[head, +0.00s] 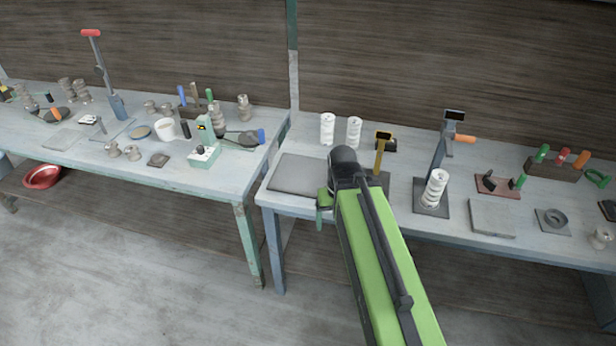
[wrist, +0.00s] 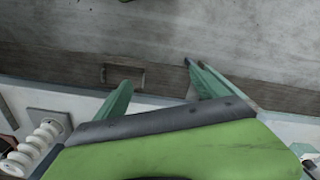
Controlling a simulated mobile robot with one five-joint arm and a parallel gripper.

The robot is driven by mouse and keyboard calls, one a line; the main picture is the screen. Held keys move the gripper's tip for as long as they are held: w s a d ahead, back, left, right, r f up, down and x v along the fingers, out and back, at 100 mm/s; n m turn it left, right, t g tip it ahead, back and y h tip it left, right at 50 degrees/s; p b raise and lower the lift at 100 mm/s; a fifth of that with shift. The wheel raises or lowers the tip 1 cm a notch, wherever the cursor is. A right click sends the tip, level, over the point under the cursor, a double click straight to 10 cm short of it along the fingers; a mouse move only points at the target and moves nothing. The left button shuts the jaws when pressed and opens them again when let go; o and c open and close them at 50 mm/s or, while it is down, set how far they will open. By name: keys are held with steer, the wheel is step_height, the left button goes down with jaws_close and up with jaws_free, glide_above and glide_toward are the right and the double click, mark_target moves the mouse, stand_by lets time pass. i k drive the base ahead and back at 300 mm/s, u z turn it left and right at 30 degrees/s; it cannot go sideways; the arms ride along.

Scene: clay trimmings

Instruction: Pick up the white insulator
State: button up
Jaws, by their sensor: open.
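Three white ribbed insulators show in the head view. Two stand upright side by side at the back of the right bench, the left one (head: 327,128) and the right one (head: 354,132). The third insulator (head: 436,187) stands on a dark plate at the foot of a lever press, right of my arm. A white ribbed insulator (wrist: 35,148) also shows at the lower left of the wrist view, outside my fingers. My gripper (wrist: 158,84) is open and empty, its green fingers apart. In the head view it is partly hidden behind my wrist, near the bench's front edge.
A grey slab (head: 298,174) lies at the right bench's left end. A yellow-headed tool (head: 380,152) and the lever press (head: 440,150) stand beyond and right of my wrist. A gap separates this bench from the left bench (head: 60,140), which is crowded with tools.

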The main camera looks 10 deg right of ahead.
mark_target(438, 179)
steer(key=u, duration=1.1)
steer(key=k, duration=0.4)
steer(key=u, duration=0.45)
